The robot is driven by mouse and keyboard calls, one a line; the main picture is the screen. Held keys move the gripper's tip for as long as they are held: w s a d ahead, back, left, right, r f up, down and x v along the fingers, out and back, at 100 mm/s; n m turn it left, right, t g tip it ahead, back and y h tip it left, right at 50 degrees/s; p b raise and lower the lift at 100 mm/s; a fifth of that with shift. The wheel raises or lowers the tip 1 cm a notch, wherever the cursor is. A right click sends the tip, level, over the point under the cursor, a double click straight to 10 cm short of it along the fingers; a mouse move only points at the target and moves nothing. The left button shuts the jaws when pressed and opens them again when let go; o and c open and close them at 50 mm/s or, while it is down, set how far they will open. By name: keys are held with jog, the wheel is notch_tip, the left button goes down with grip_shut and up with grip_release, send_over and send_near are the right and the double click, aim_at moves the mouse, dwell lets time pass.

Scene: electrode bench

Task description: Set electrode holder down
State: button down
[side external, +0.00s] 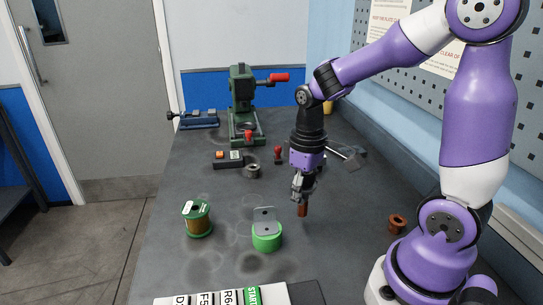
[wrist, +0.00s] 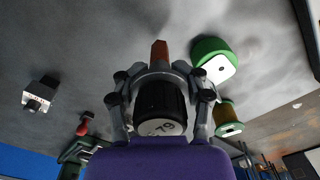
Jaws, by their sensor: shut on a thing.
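My gripper (side external: 302,190) points down over the right-middle of the bench and is shut on the electrode holder. In the wrist view the holder (wrist: 160,108) is a black ribbed cylinder with a marked pale end, between the two fingers of my gripper (wrist: 160,85). A copper-brown end (wrist: 159,50) sticks out beyond the fingers. In the side view this brown end (side external: 303,210) hangs below the fingertips, close to the bench top; whether it touches is not clear. The rest of the holder is hidden by the fingers there.
A green round base with a grey upright plate (side external: 267,237) stands left of my gripper. A copper wire spool (side external: 198,220) is farther left. A brown ring (side external: 397,223) lies right. A green press (side external: 243,105), blue vise (side external: 197,119) and black box (side external: 228,160) stand behind.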

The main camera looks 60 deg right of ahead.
aim_at(303, 212)
jog(key=shift+f, duration=2)
jog(key=shift+f, duration=0.15)
jog(key=shift+c, duration=1.3)
grip_release()
